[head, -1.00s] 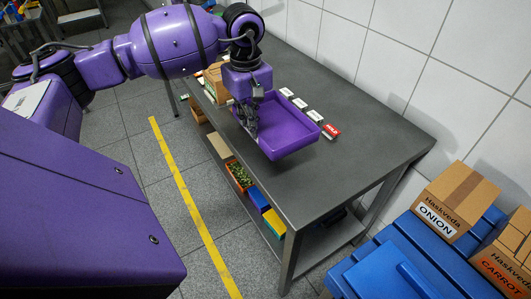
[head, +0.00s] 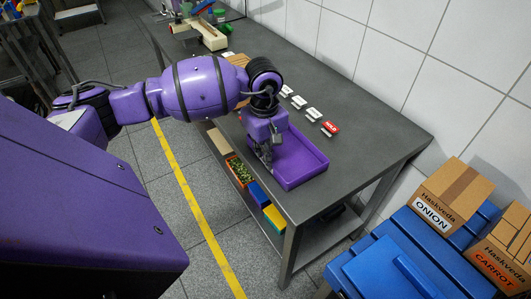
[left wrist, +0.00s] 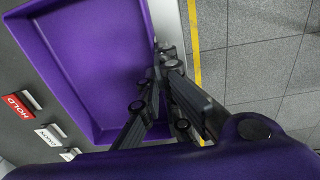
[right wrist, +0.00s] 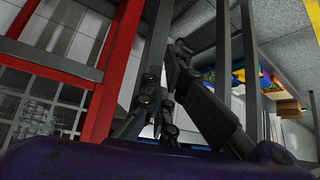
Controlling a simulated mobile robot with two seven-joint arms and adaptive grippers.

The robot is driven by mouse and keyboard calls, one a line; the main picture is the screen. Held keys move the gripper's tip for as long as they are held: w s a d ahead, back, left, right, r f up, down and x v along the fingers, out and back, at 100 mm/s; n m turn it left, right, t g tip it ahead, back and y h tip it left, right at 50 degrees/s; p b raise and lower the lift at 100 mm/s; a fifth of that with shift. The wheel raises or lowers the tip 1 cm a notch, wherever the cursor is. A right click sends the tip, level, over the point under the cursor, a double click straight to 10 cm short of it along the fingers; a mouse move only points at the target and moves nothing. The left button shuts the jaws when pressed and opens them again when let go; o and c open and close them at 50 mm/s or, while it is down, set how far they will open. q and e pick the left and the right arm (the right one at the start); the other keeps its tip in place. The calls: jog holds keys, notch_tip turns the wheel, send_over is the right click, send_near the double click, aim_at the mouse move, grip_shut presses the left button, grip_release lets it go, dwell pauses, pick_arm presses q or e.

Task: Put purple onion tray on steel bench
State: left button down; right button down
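The purple tray (head: 305,163) is empty and lies level at the near part of the steel bench (head: 365,125), close to its left edge. I cannot tell whether its base touches the bench top. My left gripper (head: 264,158) is at the tray's left wall. In the left wrist view the fingers (left wrist: 165,52) are closed on the rim of the tray (left wrist: 85,60). My right gripper (right wrist: 174,48) is not in the head view; in the right wrist view its fingertips are together, with nothing seen between them.
Small labels, including a red HOLD label (head: 329,128), line the bench along the wall. An ONION box (head: 450,196) and a CARROT box (head: 502,250) stand on blue crates (head: 395,270) at right. Coloured bins (head: 240,171) sit under the bench. The bench's near right end is clear.

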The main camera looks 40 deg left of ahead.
pick_arm(q)
jog(key=shift+f, duration=0.15)
jog(key=c, duration=2)
grip_release()
jog(key=r, duration=1.2)
jog(key=shift+s+r+b, duration=0.15)
jog(key=shift+s+b, duration=0.05)
jog(key=shift+b, duration=0.1)
